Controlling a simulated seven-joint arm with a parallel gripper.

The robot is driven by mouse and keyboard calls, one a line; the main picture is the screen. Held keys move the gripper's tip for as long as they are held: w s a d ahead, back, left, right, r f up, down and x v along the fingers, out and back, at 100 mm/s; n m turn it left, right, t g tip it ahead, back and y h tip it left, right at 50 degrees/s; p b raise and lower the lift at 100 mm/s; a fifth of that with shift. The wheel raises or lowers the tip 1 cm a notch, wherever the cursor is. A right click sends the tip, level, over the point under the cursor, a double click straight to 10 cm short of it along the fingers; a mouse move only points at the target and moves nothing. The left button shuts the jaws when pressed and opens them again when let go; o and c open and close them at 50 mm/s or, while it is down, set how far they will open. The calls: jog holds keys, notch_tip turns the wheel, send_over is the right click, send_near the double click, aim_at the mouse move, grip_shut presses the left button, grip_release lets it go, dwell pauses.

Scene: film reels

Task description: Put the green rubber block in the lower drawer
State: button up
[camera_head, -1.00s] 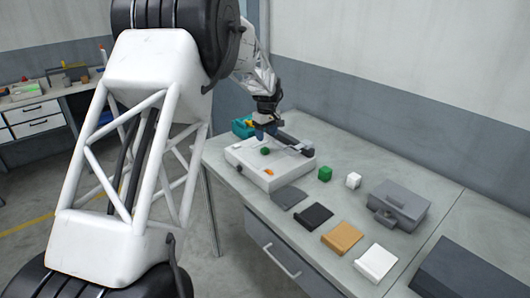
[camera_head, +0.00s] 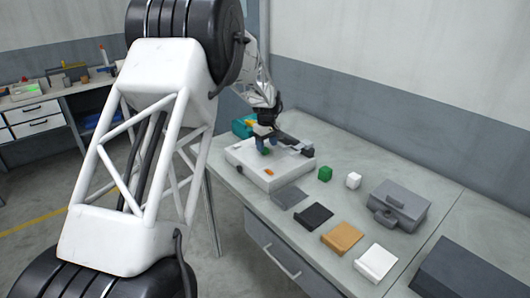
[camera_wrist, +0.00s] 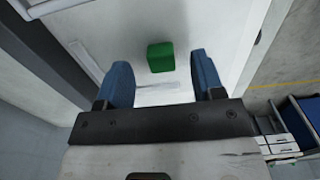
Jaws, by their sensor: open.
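A small green block (camera_wrist: 160,57) lies on the flat white top of a device, and it also shows in the head view (camera_head: 265,152), partly hidden by my fingers. My gripper (camera_head: 267,143) is low over the device. In the wrist view its blue fingers (camera_wrist: 158,64) are open, with the green block between and just beyond the tips; contact cannot be told.
The white device (camera_head: 283,177) has an orange part and a dark arm on top. A white block (camera_head: 353,181), a grey case (camera_head: 398,205) and several flat pads, including a tan one (camera_head: 342,238), lie to the right.

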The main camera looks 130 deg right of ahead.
jog(key=shift+f, duration=1.35)
jog(key=c, duration=1.1)
jog(key=shift+o, duration=0.2)
jog(key=shift+r, duration=0.2)
jog(key=shift+r, duration=0.5)
jog(key=shift+w+a+r, duration=0.15)
jog(key=shift+r, duration=0.45)
jog(key=shift+w+a+r, duration=0.1)
jog(key=shift+w+r, duration=0.05)
jog(key=shift+r, duration=0.4)
jog(key=w+a+r, duration=0.1)
jog(key=w+a, duration=0.8)
jog(key=w, duration=0.2)
jog(key=shift+w+a+r, duration=0.15)
jog(key=shift+w+a, duration=0.15)
jog(key=shift+a, duration=0.1)
